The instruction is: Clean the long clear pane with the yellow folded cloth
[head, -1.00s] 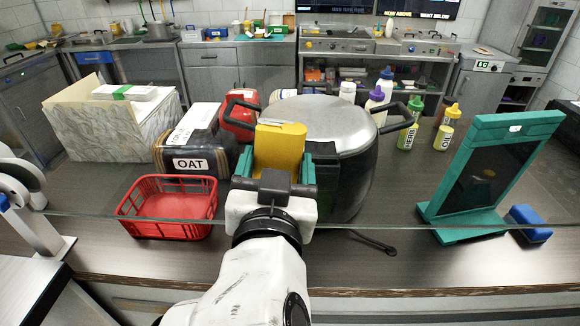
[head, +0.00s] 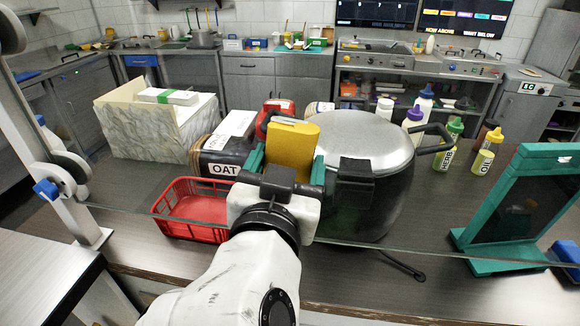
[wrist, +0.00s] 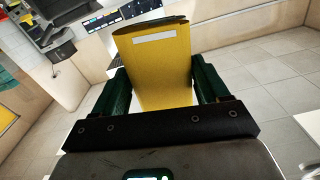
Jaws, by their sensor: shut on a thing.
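The long clear pane (head: 410,242) runs across the head view in front of the counter. Its thin greenish lower edge shows, and the rest is see-through, so its upper limit is hard to make out. The yellow folded cloth (head: 291,147) stands upright in my gripper (head: 288,172), and it also shows in the wrist view (wrist: 155,65) between the two green fingers. My gripper is shut on the cloth's lower part. The cloth is near the pane, left of the large pot in the picture. I cannot tell whether it touches the pane.
A white post (head: 62,190) with round knobs stands at the pane's left end. Behind the pane are a red basket (head: 165,222), an OAT container (head: 222,165), a large lidded pot (head: 365,200), bottles (head: 449,148) and a teal-framed board (head: 474,238). A blue-and-white block (head: 566,249) lies at far right.

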